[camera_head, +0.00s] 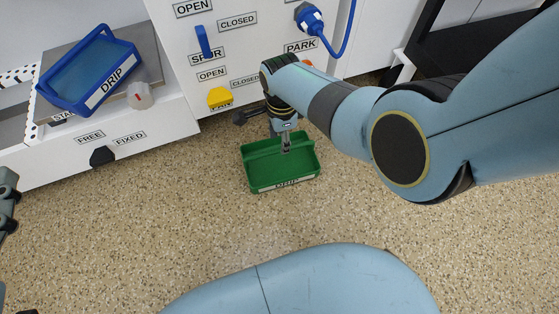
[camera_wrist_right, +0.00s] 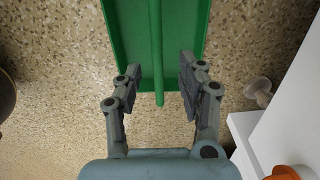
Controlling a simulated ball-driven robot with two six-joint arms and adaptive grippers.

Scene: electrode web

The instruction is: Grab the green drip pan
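The green drip pan (camera_head: 275,177) is in the middle of the head view, just in front of the white cabinet, with a "DRIP" label on its near side. It appears over the speckled floor; I cannot tell if it rests on it. My right gripper (camera_head: 286,142) is over its far part. In the right wrist view, the pan (camera_wrist_right: 128,40) has a raised central bar (camera_wrist_right: 157,55). My right gripper (camera_wrist_right: 160,80) is open, its fingers apart on either side of the bar, with gaps visible. My left gripper (camera_head: 7,198) is only partly in view at the left edge.
A blue "DRIP" tray (camera_head: 95,70) sits on a grey plate at the upper left. The white cabinet (camera_head: 265,60) carries a blue handle (camera_head: 203,41), a yellow knob (camera_head: 220,97) and a blue plug (camera_head: 310,18) with cable. The floor (camera_head: 130,225) in front is clear.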

